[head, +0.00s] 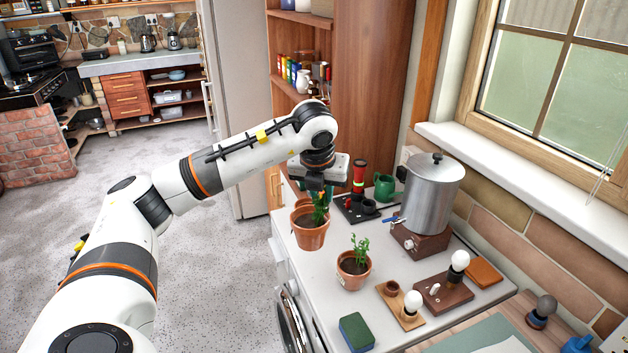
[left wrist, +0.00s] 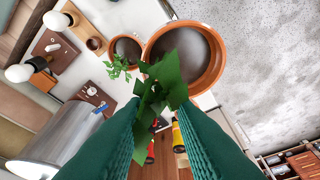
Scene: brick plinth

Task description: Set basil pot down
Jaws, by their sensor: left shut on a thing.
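A terracotta pot (head: 310,230), which I take for the basil pot, hangs under my left gripper (head: 318,187), near the counter's left edge. Its dark green broad-leaved plant is pinched between the fingers. In the left wrist view the pot's rim and dark soil (left wrist: 185,58) lie beyond the fingertips (left wrist: 152,112), with angular leaves between them. The pot looks slightly tilted. I cannot tell whether its base touches the counter. A second, smaller terracotta pot (head: 353,277) with a light green leafy plant stands upright just to its right and nearer. My right gripper is out of view.
The white counter (head: 318,273) holds a large lidded steel pot (head: 432,195), a green mug (head: 384,187), light bulbs on wooden bases (head: 443,293) and a green sponge (head: 356,333). A wooden shelf (head: 302,60) stands behind. Clear counter lies between the pots and the steel pot.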

